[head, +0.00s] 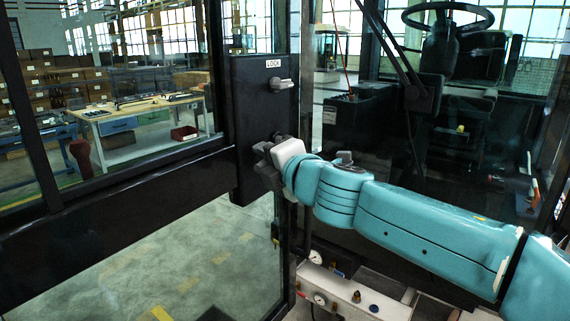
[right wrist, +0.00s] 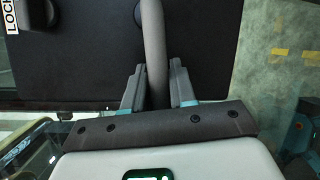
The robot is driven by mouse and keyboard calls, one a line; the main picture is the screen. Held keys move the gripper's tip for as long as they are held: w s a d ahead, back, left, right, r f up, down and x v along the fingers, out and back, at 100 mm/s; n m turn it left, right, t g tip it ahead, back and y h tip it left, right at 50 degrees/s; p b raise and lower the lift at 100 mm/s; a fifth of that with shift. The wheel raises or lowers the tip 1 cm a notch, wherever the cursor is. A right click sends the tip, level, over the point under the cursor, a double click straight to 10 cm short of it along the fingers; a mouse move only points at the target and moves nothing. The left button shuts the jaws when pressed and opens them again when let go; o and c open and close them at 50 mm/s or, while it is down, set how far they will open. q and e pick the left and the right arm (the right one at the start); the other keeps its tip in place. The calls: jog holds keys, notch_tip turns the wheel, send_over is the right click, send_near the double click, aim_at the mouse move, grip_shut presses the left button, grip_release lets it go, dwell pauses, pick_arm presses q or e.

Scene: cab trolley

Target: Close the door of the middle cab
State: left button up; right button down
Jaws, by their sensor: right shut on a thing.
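The cab door (head: 150,190) is a black frame with large glass panes, filling the left of the head view. Its black lock panel (head: 250,125) carries a LOCK label and a silver latch knob (head: 282,84). My right gripper (head: 265,165) is at the lower part of this panel. In the right wrist view, its two fingers are shut around a grey bar handle (right wrist: 152,45) on the dark panel. The handle is mostly hidden by the gripper in the head view. A cab interior with a steering wheel (head: 447,17) shows right of the door edge. My left gripper is not in view.
A pale unit with gauges (head: 345,300) lies low beneath my right arm. Through the glass stand a workbench (head: 140,112), a red bin (head: 184,133) and shelves of boxes (head: 60,85). The floor (head: 190,265) beyond the lower pane looks mostly clear, with yellow marks.

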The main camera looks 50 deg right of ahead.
jog(key=w+a+n+y+p, duration=0.1)
jog(key=w+p, duration=0.4)
jog(key=w, duration=0.6)
jog(key=w+a+n+y+p, duration=0.1)
jog(key=w+a+y+p, duration=0.2)
jog(key=w, duration=0.8)
jog(key=w+a+n+y+p, duration=0.1)
jog(key=w+a+p, duration=0.4)
jog(key=w, duration=0.6)
jog(key=shift+a+n+t+y+p, duration=0.3)
jog(key=shift+a+n+y+p, duration=0.15)
jog(key=shift+p, duration=0.75)
jog(key=shift+w+f, duration=0.15)
jog(key=shift+w, duration=0.05)
jog(key=c, duration=1.1)
grip_release()
jog(key=shift+a, duration=0.1)
jog(key=shift+o, duration=0.2)
